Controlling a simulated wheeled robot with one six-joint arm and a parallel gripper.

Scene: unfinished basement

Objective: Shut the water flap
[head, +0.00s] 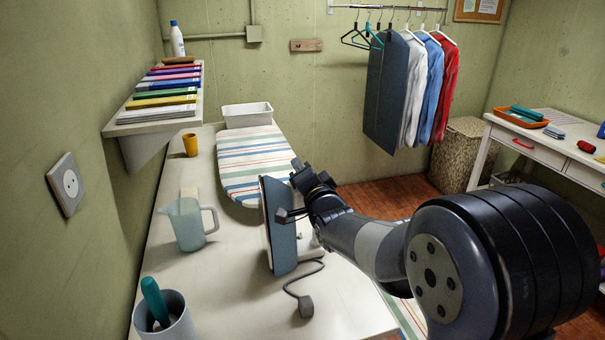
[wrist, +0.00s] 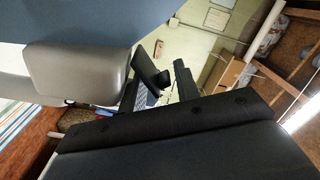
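The iron (head: 279,228) stands upright on the white worktop in the head view, its flat blue-grey face turned left. Part of its pale body shows to the right, beneath my arm. I cannot make out the water flap; it is hidden or too small to see. My gripper (head: 294,193) is at the iron's upper end, its dark fingers spread apart with nothing visible between them. I cannot tell whether a finger touches the iron. In the wrist view, my gripper (wrist: 171,84) also shows a gap between its fingers.
A clear jug (head: 187,226) stands left of the iron. A grey mug (head: 177,328) is at the front left. The iron's cord ends in a plug (head: 306,306).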

